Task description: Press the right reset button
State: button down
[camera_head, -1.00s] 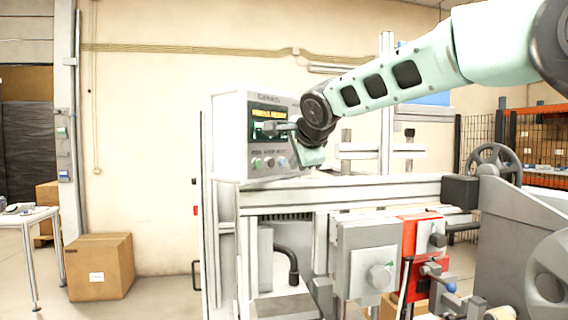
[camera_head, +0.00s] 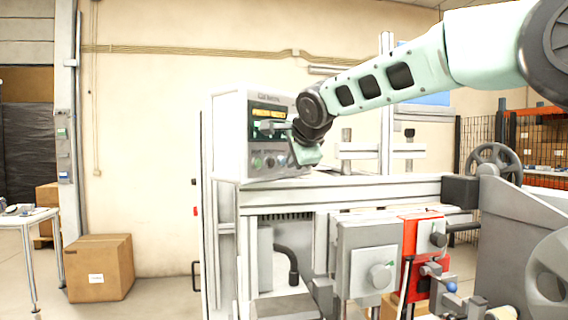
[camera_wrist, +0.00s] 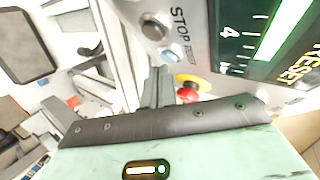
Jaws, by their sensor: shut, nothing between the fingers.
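The white control box (camera_head: 226,134) stands on the machine, with a lit screen (camera_head: 268,112) and a row of small buttons under it. My gripper (camera_head: 266,127) is shut and empty in front of the panel. Its fingers (camera_wrist: 159,74) show near the bluish button; I cannot tell whether they touch anything.
The machine's pale frame (camera_head: 340,190) runs below my arm. A red unit (camera_head: 424,232) and a grey handwheel (camera_head: 494,165) are to the right. A cardboard box (camera_head: 98,268) and a white table (camera_head: 28,217) stand at the left, with clear floor near them.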

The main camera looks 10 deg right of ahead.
jog(key=shift+w+a, duration=0.25)
jog(key=shift+w, duration=0.05)
dwell(0.5)
jog(key=shift+s+d+b, duration=0.1)
jog(key=shift+b, duration=0.2)
jog(key=shift+s+d+b, duration=0.4)
jog(key=shift+s+b, duration=0.1)
jog(key=shift+s+d+b, duration=0.65)
jog(key=shift+s+d, duration=0.15)
jog(key=shift+s, duration=0.2)
jog(key=shift+s+d+b, duration=0.65)
jog(key=shift+s+d, duration=0.1)
jog(key=shift+s, duration=0.25)
